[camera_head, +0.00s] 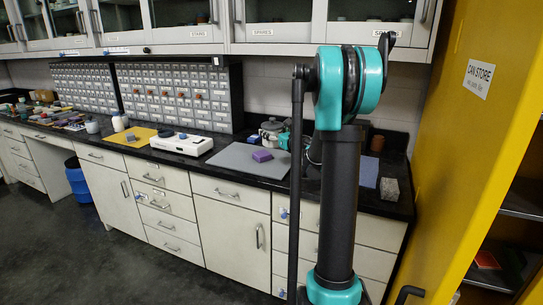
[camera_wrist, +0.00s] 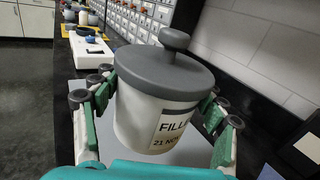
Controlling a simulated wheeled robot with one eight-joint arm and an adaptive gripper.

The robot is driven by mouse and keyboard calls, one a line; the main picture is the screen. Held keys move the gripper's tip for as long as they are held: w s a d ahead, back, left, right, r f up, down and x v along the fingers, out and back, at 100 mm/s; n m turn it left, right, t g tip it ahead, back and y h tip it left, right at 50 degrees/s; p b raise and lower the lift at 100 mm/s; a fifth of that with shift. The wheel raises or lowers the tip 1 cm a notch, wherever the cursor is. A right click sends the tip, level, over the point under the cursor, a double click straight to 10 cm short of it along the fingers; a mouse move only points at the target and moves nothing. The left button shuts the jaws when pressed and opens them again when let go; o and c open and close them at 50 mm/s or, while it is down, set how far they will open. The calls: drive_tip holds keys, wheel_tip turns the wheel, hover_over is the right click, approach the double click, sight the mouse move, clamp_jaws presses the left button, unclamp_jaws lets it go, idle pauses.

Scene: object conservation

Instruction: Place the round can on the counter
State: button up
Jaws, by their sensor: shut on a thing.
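The round can (camera_wrist: 145,115) is white with a grey knobbed lid (camera_wrist: 165,72) and a label whose visible part reads "FILL" and "21 NOV". In the wrist view it fills the middle, between the green finger pads of my gripper (camera_wrist: 160,110). My gripper is shut on its sides, and the can looks nearly upright. In the head view the grey lid of the can (camera_head: 272,127) shows over the back of the black counter (camera_head: 403,202), partly hidden by my arm. Whether its base touches the surface cannot be told.
A grey mat (camera_head: 235,158) with a purple block (camera_head: 262,156) lies left of my arm. A white device (camera_head: 182,143) and a yellow mat (camera_head: 122,137) are farther left. A speckled block (camera_head: 389,189) sits at right. A yellow cabinet (camera_head: 455,150) stands close at right.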

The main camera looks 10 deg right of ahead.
wheel_tip(320, 180, down, 11)
idle(0.6)
drive_tip(key=o, duration=1.9)
drive_tip(key=shift+f, duration=0.1)
